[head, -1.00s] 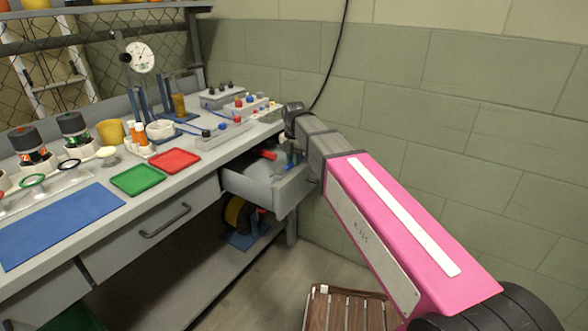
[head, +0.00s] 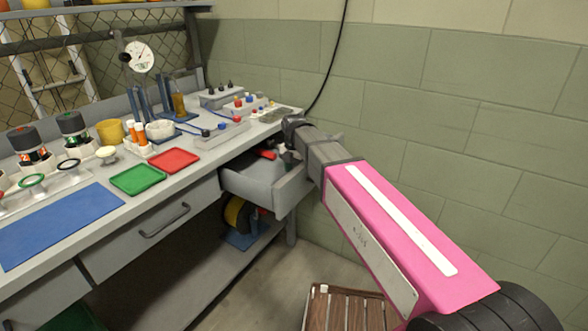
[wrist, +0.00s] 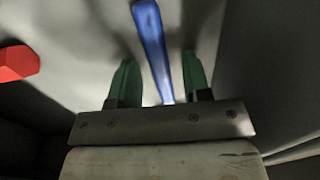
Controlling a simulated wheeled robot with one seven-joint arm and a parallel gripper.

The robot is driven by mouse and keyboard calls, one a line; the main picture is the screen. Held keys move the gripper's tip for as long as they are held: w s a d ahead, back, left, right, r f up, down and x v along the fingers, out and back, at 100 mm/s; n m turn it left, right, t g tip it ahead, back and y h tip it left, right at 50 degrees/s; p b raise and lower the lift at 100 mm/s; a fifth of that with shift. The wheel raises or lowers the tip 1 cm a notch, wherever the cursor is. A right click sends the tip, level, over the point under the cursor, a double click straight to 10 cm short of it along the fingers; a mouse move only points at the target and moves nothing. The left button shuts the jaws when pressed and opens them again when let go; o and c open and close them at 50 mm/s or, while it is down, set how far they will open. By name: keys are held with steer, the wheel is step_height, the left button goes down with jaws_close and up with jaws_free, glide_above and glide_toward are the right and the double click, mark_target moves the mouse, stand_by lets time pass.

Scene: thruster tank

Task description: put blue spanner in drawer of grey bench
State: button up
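The blue spanner (wrist: 152,40) shows in the wrist view, its shaft between my green fingertips with a gap on each side. My gripper (wrist: 160,80) is open around it. In the head view, my gripper (head: 289,155) reaches down into the pulled-out drawer (head: 291,192) at the right end of the grey bench (head: 205,168). The spanner is hidden by my arm in the head view. Whether it rests flat on the drawer floor I cannot tell.
A red object (head: 267,154) lies in the drawer, left of my gripper; it also shows in the wrist view (wrist: 18,62). The bench top carries green (head: 138,179) and red trays (head: 174,160) and a blue mat (head: 60,225). The green wall (head: 450,120) stands behind my arm.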

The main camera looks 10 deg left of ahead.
steer(key=shift+r, duration=0.1)
step_height(320, 180, up, 12)
stand_by(0.8)
